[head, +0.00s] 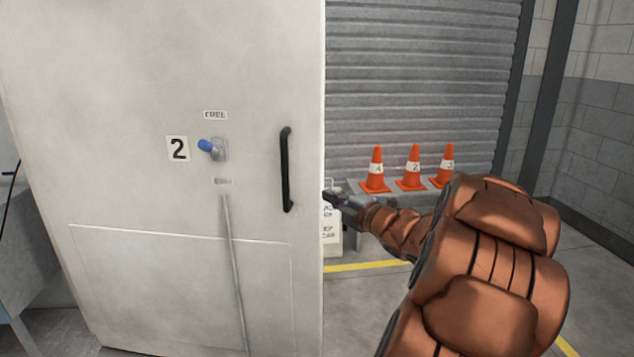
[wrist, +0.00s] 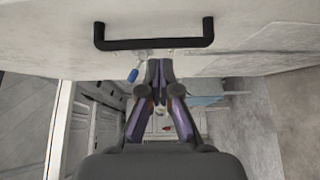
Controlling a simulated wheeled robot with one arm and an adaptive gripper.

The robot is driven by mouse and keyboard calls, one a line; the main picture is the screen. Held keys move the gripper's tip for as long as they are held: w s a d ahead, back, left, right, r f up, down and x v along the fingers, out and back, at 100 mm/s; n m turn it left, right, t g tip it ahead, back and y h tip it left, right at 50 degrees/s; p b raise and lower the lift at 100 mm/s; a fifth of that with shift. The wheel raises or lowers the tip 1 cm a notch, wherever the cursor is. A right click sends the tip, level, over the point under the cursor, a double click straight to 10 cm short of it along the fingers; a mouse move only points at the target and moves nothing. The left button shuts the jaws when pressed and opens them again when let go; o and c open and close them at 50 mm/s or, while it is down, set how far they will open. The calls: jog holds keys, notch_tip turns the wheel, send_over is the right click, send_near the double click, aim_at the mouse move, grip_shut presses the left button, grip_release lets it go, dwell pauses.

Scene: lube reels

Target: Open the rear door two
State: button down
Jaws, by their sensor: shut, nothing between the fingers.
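A large off-white door panel (head: 130,100) fills the left half of the head view. It bears a "2" plate (head: 177,149), a blue-tipped latch (head: 213,148) under a "FREE" label and an upright black handle (head: 286,170) near its right edge. My gripper (head: 329,197) is at that right edge, right of the handle and apart from it. In the wrist view the fingers of my gripper (wrist: 159,64) are together and empty, with the black handle (wrist: 153,43) beyond their tips. I cannot tell whether the tips touch the door. A small blue piece (wrist: 132,75) shows beside them.
Three orange cones (head: 415,168) with number labels stand on a low grey ledge before a roller shutter (head: 425,70). A white labelled container (head: 330,234) stands behind my gripper. Grey floor with a yellow line (head: 368,265) is at the right. A grey table (head: 25,265) is at the left.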

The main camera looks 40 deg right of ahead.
send_near(302, 174)
jog(key=w+a, duration=0.3)
jog(key=w, duration=0.1)
jog(key=shift+w+d, duration=0.2)
jog(key=shift+d, duration=0.25)
jog(key=shift+w+d, duration=0.25)
jog(key=shift+d, duration=0.2)
jog(key=shift+w+d, duration=0.7)
jog(key=shift+d, duration=0.1)
